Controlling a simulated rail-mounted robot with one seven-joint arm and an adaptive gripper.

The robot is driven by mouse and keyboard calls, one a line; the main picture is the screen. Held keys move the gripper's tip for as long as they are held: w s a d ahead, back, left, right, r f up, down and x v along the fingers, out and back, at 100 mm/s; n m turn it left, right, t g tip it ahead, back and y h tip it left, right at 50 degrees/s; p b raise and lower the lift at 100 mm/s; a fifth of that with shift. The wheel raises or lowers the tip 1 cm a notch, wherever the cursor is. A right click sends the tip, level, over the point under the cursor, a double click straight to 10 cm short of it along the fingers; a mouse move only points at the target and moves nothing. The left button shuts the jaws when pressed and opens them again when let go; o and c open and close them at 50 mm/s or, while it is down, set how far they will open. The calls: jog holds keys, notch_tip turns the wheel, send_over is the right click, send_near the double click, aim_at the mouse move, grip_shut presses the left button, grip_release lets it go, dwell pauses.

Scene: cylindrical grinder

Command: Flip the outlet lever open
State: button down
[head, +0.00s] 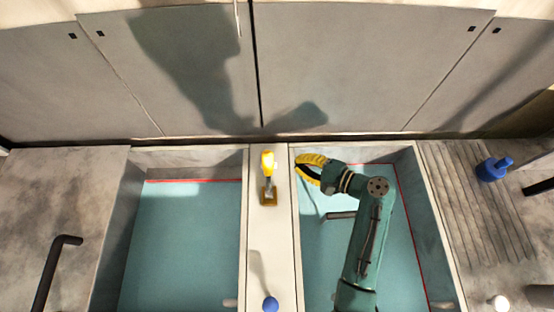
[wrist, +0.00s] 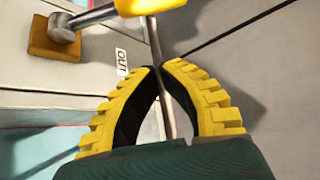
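The lever (head: 268,163) has a yellow handle on a metal stem and a small brown-gold base (head: 268,196). It stands on the pale divider between two basins. In the wrist view the yellow handle (wrist: 130,7) is cut off by the top edge, and the base (wrist: 52,38) is upper left, beside an "OUT" label (wrist: 121,61). My gripper (head: 298,164) is right of the lever and apart from it in the head view. Its yellow, black-lined fingers curve together until the tips (wrist: 158,68) nearly meet. A thin grey rod (wrist: 155,40) runs in line with the gap; whether it is gripped is unclear.
Teal-floored basins lie left (head: 185,240) and right (head: 315,255) of the divider (head: 270,245). A blue knob (head: 270,303) sits at the divider's near end. Grey panels (head: 345,70) rise behind. A black bent bar (head: 50,270) is at left, a blue object (head: 493,169) at right.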

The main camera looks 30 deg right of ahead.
aim_at(268, 174)
jog(key=x, duration=1)
jog(key=shift+s+a+r+b, duration=0.1)
jog(key=shift+a+b, duration=0.05)
jog(key=shift+b, duration=0.15)
jog(key=s+r+p, duration=0.1)
jog(key=s+a, duration=0.1)
jog(key=s, duration=0.1)
jog(key=shift+a+r+p, duration=0.15)
jog(key=shift+r+p, duration=0.2)
jog(key=shift+r, duration=0.05)
jog(key=shift+s, duration=0.1)
